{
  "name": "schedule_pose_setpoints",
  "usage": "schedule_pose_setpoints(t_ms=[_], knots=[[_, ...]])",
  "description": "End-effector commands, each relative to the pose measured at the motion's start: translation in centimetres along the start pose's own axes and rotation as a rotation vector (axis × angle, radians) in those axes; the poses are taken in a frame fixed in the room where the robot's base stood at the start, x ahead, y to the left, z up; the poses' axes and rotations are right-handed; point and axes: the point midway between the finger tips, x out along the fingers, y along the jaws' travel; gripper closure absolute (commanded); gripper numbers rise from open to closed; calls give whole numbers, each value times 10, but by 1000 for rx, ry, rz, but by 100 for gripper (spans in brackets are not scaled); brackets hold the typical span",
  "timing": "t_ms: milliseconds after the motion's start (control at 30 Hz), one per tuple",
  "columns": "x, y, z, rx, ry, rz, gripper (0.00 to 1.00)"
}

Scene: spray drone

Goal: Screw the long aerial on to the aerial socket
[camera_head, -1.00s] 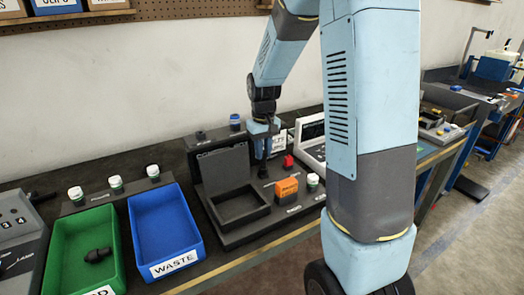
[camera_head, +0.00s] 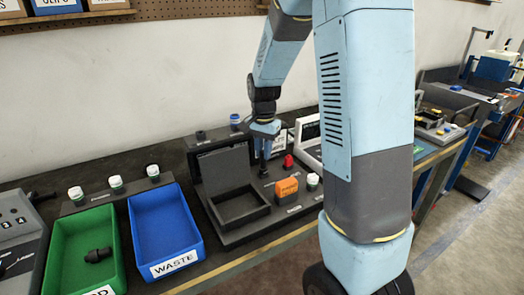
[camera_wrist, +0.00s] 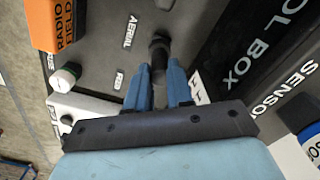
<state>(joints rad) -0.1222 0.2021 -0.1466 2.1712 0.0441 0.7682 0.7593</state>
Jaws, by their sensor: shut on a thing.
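My gripper (camera_head: 263,146) points down over the dark panel right of the open grey case. In the wrist view its two blue fingers (camera_wrist: 160,86) are shut on a black, rod-like part, the long aerial (camera_wrist: 160,48). The aerial stands roughly upright beside the white AERIAL label on the panel. Its lower end meets or nearly meets the panel there; the aerial socket is hidden beneath it, so I cannot tell how far it is seated.
An orange block (camera_head: 287,189) marked RADIO FIELD, a red part (camera_head: 288,162) and a white-capped bottle (camera_head: 312,181) stand close by. The open grey case (camera_head: 226,172) is just left. A blue WASTE tray (camera_head: 185,262) and a green tray (camera_head: 62,270) lie further left.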

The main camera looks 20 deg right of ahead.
Motion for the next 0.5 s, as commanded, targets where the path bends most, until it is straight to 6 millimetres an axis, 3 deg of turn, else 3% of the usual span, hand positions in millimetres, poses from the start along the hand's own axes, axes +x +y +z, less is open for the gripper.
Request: schedule_pose_setpoints(t_ms=[367,500], knots=[[0,-1,1,27,-1,0,100],[0,-1,2,119,-1,0,100]])
